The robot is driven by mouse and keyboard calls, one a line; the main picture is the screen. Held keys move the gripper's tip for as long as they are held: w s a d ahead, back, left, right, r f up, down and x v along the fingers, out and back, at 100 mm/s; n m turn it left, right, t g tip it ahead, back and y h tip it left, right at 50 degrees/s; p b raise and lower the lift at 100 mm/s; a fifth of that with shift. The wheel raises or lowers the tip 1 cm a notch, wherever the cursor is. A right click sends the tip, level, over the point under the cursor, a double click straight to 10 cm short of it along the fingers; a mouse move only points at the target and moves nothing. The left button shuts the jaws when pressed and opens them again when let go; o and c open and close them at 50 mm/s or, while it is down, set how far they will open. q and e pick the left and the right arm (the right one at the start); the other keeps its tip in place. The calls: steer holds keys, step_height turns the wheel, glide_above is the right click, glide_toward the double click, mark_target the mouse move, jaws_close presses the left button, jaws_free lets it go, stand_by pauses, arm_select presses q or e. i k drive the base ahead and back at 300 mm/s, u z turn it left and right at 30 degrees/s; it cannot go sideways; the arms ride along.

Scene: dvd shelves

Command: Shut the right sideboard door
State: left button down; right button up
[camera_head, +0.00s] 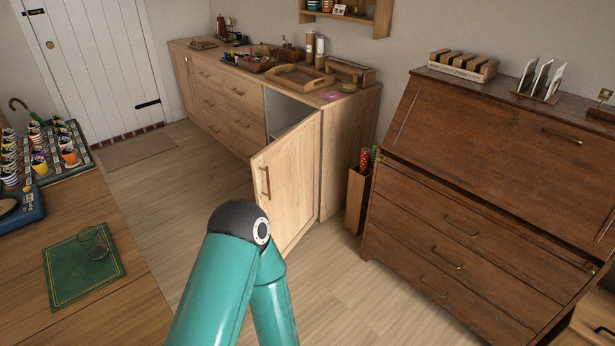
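The light-oak sideboard (345,135) stands against the back wall. Its right door (288,178) is swung out wide towards me, with its outer face and bar handle (265,182) in view. Part of the sideboard's pale inside (284,112) shows behind the door. One of my teal arms rises from the bottom edge, and its dark joint covers the space in front of the door's lower left corner. I cannot tell whether it touches the door. Neither gripper is in view.
A dark wooden bureau (470,165) stands at the right. A narrow bin with rolled items (355,200) sits between it and the sideboard. A table (125,305) with a green mat (70,280) is at the lower left. The floor (200,185) between table and sideboard is clear.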

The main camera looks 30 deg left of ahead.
mark_target(286, 172)
steer(key=u, duration=0.25)
steer(key=i, duration=1.4)
steer(key=u, duration=0.8)
steer(key=i, duration=0.35)
steer(key=u, duration=0.15)
steer(key=k, duration=0.8)
steer(key=u, duration=0.2)
steer(key=i, duration=0.8)
steer(key=z, duration=0.1)
